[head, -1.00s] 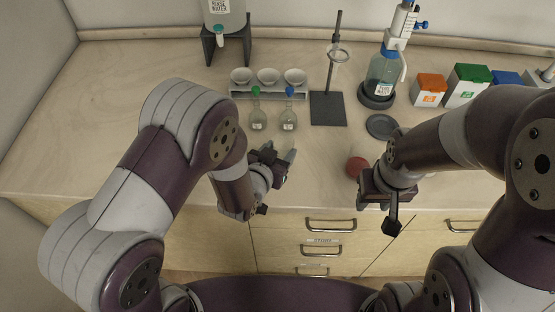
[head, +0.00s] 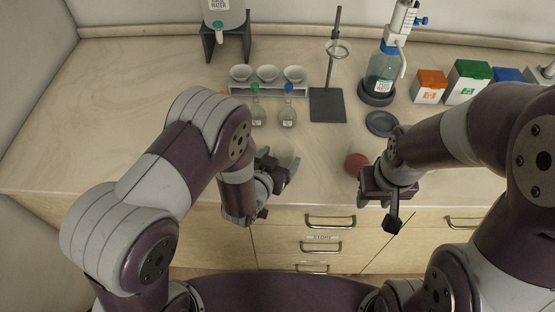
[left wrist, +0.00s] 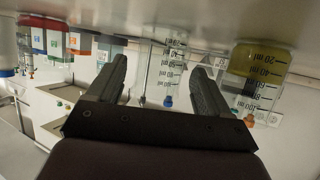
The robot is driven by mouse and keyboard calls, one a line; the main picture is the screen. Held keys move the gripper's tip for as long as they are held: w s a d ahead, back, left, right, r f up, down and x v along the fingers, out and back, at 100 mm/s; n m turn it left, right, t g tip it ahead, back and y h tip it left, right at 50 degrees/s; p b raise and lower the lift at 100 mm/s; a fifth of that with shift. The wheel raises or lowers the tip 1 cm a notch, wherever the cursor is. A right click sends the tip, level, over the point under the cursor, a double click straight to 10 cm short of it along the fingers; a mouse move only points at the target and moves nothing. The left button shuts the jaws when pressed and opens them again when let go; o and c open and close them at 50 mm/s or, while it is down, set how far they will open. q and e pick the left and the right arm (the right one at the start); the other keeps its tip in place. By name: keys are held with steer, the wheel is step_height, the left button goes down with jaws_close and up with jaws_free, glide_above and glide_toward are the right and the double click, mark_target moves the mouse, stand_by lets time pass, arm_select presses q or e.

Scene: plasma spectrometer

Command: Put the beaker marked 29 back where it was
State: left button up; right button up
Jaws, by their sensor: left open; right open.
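My left gripper (head: 281,165) is open at the front of the counter, its fingers pointing towards the back. In the left wrist view, which is upside down, a clear graduated beaker (left wrist: 172,62) shows beyond and between the open fingers (left wrist: 158,78); I see no grip on it. A larger graduated beaker with yellowish liquid (left wrist: 258,68) stands to the right there. In the head view a faint clear glass outline (head: 284,153) is by the left fingers. I cannot read a 29 on either beaker. My right gripper (head: 382,205) is open and empty at the counter's front edge.
Two stoppered flasks (head: 288,115) stand before a rack with white bowls (head: 267,73). A ring stand (head: 328,105), a dispenser bottle (head: 381,72), a dark round pad (head: 381,123) and a red round object (head: 357,164) are to the right. The counter's left (head: 110,120) is clear.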

arm_select(q)
steer(key=shift+s+r, duration=0.15)
steer(key=shift+r, duration=0.1)
steer(key=v, duration=1.2)
steer(key=w+a+n+g+y, duration=0.2)
steer(key=w+a+g+y, duration=0.1)
steer(key=a+g, duration=0.25)
steer(key=s+a+r+n+g+y, duration=0.2)
steer(key=s+a+r+g, duration=0.2)
steer(key=s+a, duration=0.3)
steer(key=shift+s+r+g, duration=0.35)
steer(key=shift+s+g, duration=0.15)
steer(key=shift+g, duration=0.25)
steer(key=shift+a, duration=0.1)
